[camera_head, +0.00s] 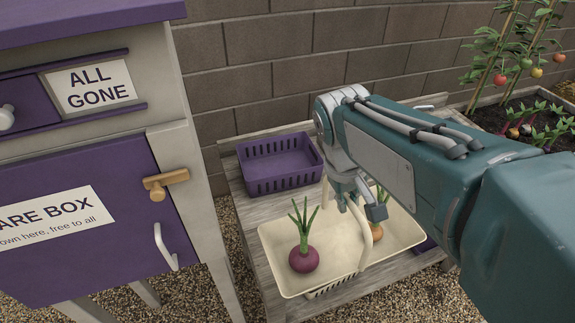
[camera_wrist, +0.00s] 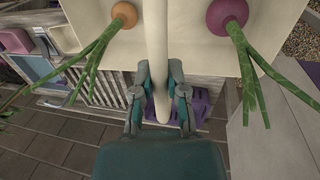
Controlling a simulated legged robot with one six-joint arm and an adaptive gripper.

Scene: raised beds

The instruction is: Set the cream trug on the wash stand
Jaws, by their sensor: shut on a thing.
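My gripper (camera_head: 352,203) is shut on the handle of the cream trug (camera_head: 335,258). In the wrist view, the fingers of my gripper (camera_wrist: 160,98) close from both sides on the pale handle (camera_wrist: 157,50). The trug holds a purple-red root vegetable (camera_head: 303,259) at the left and an orange one (camera_head: 376,232), partly hidden by my arm, at the right. The trug overlaps the weathered wooden stand (camera_head: 252,222) in the head view; I cannot tell whether it touches anything below. I cannot tell whether this stand is the wash stand.
A purple slotted basket (camera_head: 280,165) sits on the stand behind the trug. Parts of a pale slotted crate (camera_head: 332,287) and a purple one (camera_head: 431,244) show under the trug's edges. A purple-and-grey cabinet (camera_head: 85,215) stands close at left. A planted bed (camera_head: 515,125) is at right.

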